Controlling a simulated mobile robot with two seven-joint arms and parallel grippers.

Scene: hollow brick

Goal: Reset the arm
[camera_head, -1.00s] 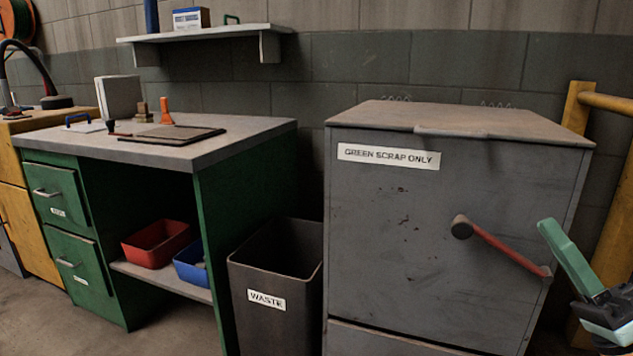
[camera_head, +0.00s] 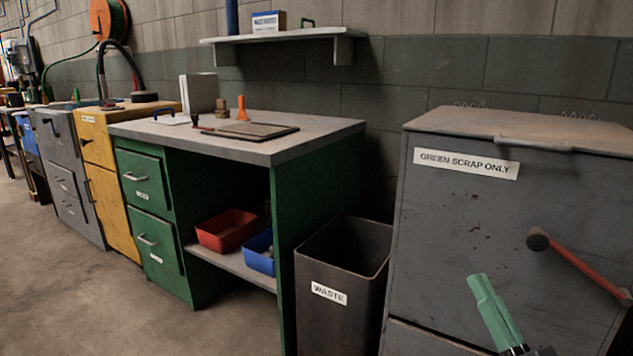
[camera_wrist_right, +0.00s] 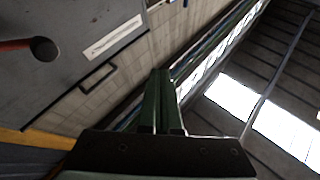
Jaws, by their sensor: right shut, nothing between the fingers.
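My right gripper (camera_head: 492,308) shows at the lower right of the head view, with green fingers pointing up in front of the grey scrap cabinet. In the right wrist view its two green fingers (camera_wrist_right: 161,72) lie together, shut with nothing between them. It holds nothing, and the cabinet face lies behind it. I do not see my left gripper in either view.
The grey cabinet (camera_head: 440,230) labelled "GREEN SCRAP ONLY" has a red-handled lever (camera_head: 575,262). A dark waste bin (camera_head: 340,262) stands left of it. A green workbench (camera_head: 320,220) holds a red bin (camera_head: 227,230) and a blue bin (camera_head: 258,252). Floor at left is clear.

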